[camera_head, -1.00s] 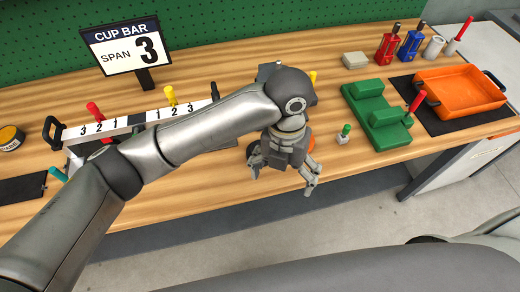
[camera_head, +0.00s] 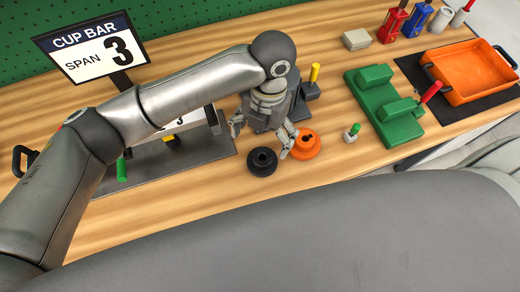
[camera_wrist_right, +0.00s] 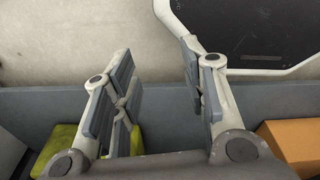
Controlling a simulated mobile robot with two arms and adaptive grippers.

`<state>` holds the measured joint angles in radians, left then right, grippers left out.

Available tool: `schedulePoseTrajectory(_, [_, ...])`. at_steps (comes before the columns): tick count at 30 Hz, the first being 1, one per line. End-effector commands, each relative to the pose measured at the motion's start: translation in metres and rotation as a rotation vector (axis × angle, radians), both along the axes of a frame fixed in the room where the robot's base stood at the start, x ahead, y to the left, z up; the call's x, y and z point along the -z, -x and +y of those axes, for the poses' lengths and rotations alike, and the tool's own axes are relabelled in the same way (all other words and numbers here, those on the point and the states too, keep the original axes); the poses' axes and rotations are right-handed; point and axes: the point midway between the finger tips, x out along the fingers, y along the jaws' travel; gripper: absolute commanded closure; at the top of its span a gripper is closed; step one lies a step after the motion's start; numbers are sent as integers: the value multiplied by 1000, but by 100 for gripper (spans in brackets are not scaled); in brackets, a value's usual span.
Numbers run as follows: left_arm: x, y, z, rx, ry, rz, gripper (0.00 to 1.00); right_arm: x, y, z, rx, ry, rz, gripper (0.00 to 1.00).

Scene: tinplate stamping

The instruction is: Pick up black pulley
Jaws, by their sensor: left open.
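The black pulley (camera_head: 262,161) sits on the wooden bench near its front edge, just right of the dark base plate. My left gripper (camera_head: 261,138) is open and empty, with its fingers spread just behind and above the pulley. One finger comes down close to the orange pulley (camera_head: 306,145), beside the black one; I cannot tell whether it touches. My right gripper (camera_wrist_right: 157,58) shows only in the right wrist view, with its fingers apart and nothing between them.
A small green-topped block (camera_head: 352,133) and a green fixture (camera_head: 388,112) stand to the right. An orange tray (camera_head: 472,75) lies beyond them. The cup bar sign (camera_head: 92,48) stands at the back left, partly near my left arm. Bare bench lies in front of the pulleys.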

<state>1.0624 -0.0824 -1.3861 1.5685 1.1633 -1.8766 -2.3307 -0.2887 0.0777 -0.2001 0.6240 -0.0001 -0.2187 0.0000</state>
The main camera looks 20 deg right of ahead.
Motion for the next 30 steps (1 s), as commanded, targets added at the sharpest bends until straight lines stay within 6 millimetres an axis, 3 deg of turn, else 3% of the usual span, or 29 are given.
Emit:
schedulePoseTrajectory(9, [31, 4, 3, -1, -1, 1, 6, -7, 29, -1, 0, 3, 41, 60])
schedulePoseTrajectory(19, [74, 12, 4, -3, 0, 0, 6, -26, 5, 0, -1, 0, 6, 60])
schedulePoseTrajectory(27, [80, 12, 5, -3, 1, -2, 6, -25, 6, -1, -1, 2, 7, 60])
schedulePoseTrajectory(30, [79, 12, 5, -2, 1, -2, 16, -25, 8, -2, -1, 2, 11, 60])
